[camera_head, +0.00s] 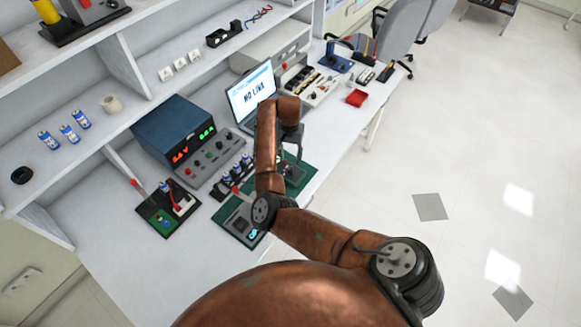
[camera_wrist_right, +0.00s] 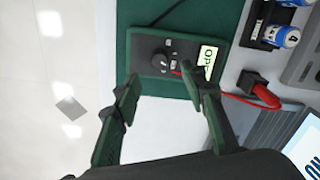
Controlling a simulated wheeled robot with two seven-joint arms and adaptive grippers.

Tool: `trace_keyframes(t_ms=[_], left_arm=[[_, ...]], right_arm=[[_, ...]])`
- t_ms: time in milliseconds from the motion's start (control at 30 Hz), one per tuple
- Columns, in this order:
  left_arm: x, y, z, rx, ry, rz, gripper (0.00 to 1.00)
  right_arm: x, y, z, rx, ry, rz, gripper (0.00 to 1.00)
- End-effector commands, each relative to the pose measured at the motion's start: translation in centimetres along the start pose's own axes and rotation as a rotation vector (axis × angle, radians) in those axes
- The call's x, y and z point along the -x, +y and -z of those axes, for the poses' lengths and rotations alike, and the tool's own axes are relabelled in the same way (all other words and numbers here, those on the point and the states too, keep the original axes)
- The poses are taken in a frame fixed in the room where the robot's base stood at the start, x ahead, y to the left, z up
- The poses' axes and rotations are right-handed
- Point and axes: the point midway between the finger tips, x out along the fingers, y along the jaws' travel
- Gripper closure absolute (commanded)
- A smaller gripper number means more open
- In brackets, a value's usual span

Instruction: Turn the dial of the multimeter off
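The multimeter (camera_wrist_right: 178,55) is a dark box on a green mat in the right wrist view. It has a round black dial (camera_wrist_right: 161,62) and a lit display reading "OPE", its end hidden by a finger. My right gripper (camera_wrist_right: 158,86) is open, with one dark green finger on each side of the dial area. I see nothing between the fingertips, and whether they touch the box I cannot tell. In the head view my right gripper (camera_head: 293,165) hangs over the green mat (camera_head: 308,171), and my copper arm hides much of the mat. My left gripper is not in view.
A laptop (camera_head: 251,95) stands behind my right gripper. Blue batteries (camera_head: 236,168) sit in a holder beside the mat. A red plug with a lead (camera_wrist_right: 262,95) lies close to the right finger. A blue power supply (camera_head: 173,130) stands further left. The floor at right is open.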

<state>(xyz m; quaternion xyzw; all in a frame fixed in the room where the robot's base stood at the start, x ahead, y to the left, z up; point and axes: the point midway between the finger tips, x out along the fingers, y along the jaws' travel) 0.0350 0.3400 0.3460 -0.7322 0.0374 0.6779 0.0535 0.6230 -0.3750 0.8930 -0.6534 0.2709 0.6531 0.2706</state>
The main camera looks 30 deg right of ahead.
Motion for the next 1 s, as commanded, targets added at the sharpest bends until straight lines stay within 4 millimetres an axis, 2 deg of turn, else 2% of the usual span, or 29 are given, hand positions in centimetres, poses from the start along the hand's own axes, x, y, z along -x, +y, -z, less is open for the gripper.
trace_keyframes(t_ms=[300, 500, 867, 1000], left_arm=[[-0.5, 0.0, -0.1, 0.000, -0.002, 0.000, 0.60], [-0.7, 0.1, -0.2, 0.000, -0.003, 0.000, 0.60], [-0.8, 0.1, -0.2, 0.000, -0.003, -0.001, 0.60], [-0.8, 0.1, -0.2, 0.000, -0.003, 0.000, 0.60]], right_arm=[[-4.8, 0.1, -0.1, 0.001, -0.004, -0.001, 0.61], [-7.0, 0.1, -0.1, 0.000, -0.003, -0.001, 0.61], [-7.5, 0.1, 0.0, 0.000, -0.001, 0.000, 0.61], [-7.5, 0.1, 0.0, 0.000, -0.001, 0.000, 0.70]])
